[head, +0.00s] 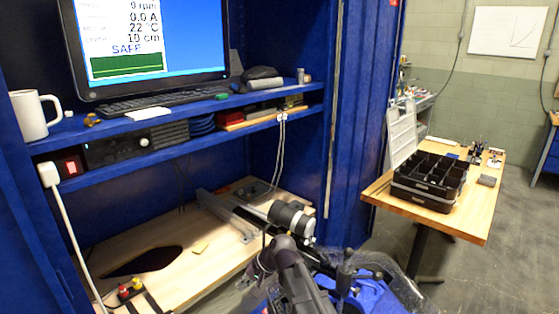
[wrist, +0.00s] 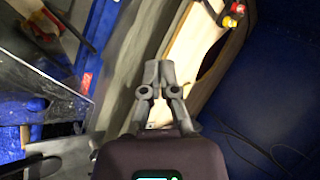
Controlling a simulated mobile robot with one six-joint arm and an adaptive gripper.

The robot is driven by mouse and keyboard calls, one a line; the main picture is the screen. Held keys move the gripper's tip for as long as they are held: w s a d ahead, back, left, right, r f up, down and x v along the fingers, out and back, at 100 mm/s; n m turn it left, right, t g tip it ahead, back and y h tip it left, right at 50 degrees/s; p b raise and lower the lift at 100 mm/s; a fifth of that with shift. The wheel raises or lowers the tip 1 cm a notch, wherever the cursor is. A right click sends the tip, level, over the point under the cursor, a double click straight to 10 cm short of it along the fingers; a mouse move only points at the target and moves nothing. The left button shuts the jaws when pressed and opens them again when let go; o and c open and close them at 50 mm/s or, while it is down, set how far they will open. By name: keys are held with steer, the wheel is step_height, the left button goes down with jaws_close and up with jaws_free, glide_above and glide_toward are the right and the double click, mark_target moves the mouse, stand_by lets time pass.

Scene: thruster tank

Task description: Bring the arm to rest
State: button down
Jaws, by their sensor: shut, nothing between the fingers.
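My gripper (wrist: 159,76) shows in the wrist view with its two grey fingers closed together and nothing between them. Below the fingertips in that view are pale wood and a dark edge; I cannot tell how far away they are. In the head view my dark arm reaches in at the bottom centre, near the front of the wooden bench top (head: 175,235). My fingertips cannot be made out clearly there.
A blue cabinet holds a monitor (head: 155,40), a keyboard (head: 160,102) and a white mug (head: 34,114). A black and silver cylinder (head: 292,218) lies close to my arm. A table (head: 465,225) with a black organizer (head: 430,180) stands at right; grey floor surrounds it.

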steer(key=s+d+h+p, duration=0.2)
steer(key=s+d+h, duration=0.2)
steer(key=d, duration=1)
steer(key=s+d+h+p, duration=0.2)
steer(key=s+d+h, duration=0.2)
steer(key=d, duration=1.1)
steer(key=shift+d, duration=0.3)
steer(key=shift+s, duration=0.2)
